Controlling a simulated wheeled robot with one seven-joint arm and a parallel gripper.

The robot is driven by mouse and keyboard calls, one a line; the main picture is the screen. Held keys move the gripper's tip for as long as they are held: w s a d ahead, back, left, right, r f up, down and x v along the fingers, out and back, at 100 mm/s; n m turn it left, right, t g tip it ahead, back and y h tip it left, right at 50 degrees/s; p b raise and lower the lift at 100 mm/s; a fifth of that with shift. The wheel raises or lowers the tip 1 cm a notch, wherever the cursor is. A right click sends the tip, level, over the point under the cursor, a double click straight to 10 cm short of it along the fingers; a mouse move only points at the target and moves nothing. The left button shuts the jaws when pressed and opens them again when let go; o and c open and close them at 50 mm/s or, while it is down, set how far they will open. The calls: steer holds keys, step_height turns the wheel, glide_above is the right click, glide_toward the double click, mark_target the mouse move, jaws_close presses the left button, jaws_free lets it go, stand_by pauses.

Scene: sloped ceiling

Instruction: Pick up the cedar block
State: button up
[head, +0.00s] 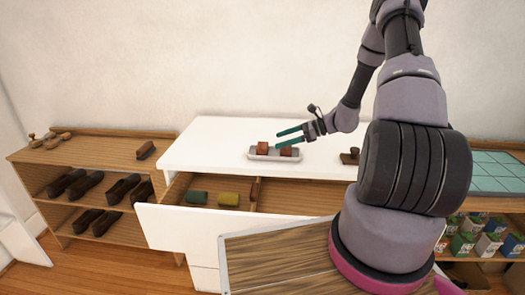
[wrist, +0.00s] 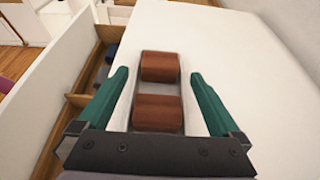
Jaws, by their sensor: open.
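Two reddish-brown wooden blocks lie in a small pale tray (head: 272,157) on the white dresser top: a left block (head: 262,145) and a right block (head: 287,151). They look alike, and I cannot tell which is cedar. My gripper (head: 280,139), with teal fingers, is open and empty above the tray, pointing left. In the wrist view, the far block (wrist: 160,67) shows between the fingertips and the near block (wrist: 158,113) shows closer to the palm. I cannot tell the exact height of the fingers over the blocks.
An open drawer (head: 165,226) below holds a green item (head: 197,197) and a yellow item (head: 229,199). A wooden shelf (head: 95,151) with dark shoes and a brush (head: 146,150) stands left. A small brown object (head: 350,157) sits right of the tray. The dresser top left of the tray is clear.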

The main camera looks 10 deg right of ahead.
mark_target(263, 145)
steer(key=shift+x, duration=3.05)
steer(key=shift+w, duration=0.1)
steer(key=c, duration=1.2)
steer(key=shift+c, duration=0.2)
